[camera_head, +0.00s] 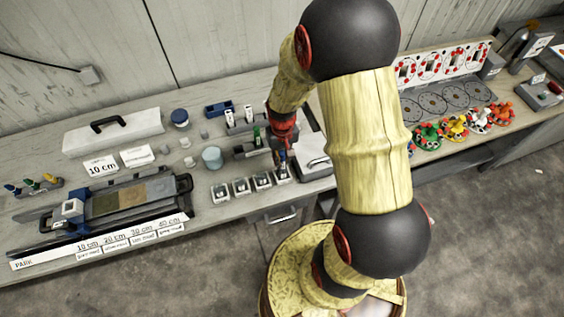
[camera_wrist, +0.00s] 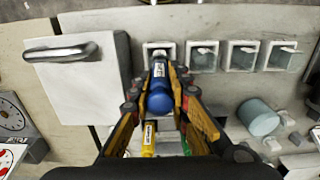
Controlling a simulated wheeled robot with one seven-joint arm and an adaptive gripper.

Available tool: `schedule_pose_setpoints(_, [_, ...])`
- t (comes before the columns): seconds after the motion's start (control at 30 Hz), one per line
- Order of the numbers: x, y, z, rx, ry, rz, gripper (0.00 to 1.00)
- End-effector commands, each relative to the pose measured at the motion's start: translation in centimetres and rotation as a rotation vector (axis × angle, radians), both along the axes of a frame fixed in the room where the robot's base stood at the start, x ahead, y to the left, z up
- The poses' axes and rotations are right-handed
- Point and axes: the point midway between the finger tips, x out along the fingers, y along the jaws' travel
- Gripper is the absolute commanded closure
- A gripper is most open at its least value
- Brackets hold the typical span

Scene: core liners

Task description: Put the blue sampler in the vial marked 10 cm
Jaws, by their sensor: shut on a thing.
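My gripper (camera_wrist: 160,80) is shut on the blue sampler (camera_wrist: 160,96), a blue-bodied tool with a pale label, which also shows below my gripper in the head view (camera_head: 282,157). Its tip points toward the vial at the end of the row (camera_wrist: 158,48), on the right in the head view (camera_head: 281,175). I cannot tell whether the tip is inside that vial or above it. The other vials (camera_head: 262,181), (camera_head: 241,187), (camera_head: 220,193) stand in line to the left. Their marks are too small to read.
A yellow sampler (camera_wrist: 148,139) is behind the blue one, and a green one (camera_head: 257,138) stands in a rack. A pale blue cup (camera_head: 212,158) is left of the rack. A white box with a metal handle (camera_wrist: 82,80) is close beside my gripper.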

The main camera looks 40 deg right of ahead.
Motion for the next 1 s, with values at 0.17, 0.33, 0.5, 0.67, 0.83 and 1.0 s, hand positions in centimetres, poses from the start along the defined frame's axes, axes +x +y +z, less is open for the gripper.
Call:
schedule_pose_setpoints(0.17, [-0.1,0.0,-2.3,0.001,0.003,0.000,1.00])
schedule_pose_setpoints(0.33, [0.0,0.0,-2.3,0.000,0.000,0.000,1.00])
schedule_pose_setpoints(0.5, [0.0,0.0,-2.6,0.000,0.001,0.000,1.00])
schedule_pose_setpoints(0.67, [0.0,0.0,-2.6,0.000,0.001,0.000,0.76])
schedule_pose_setpoints(0.83, [0.0,0.0,-2.6,0.000,0.001,0.000,0.66])
schedule_pose_setpoints(1.0, [0.0,0.0,-2.6,0.000,0.001,0.000,0.64])
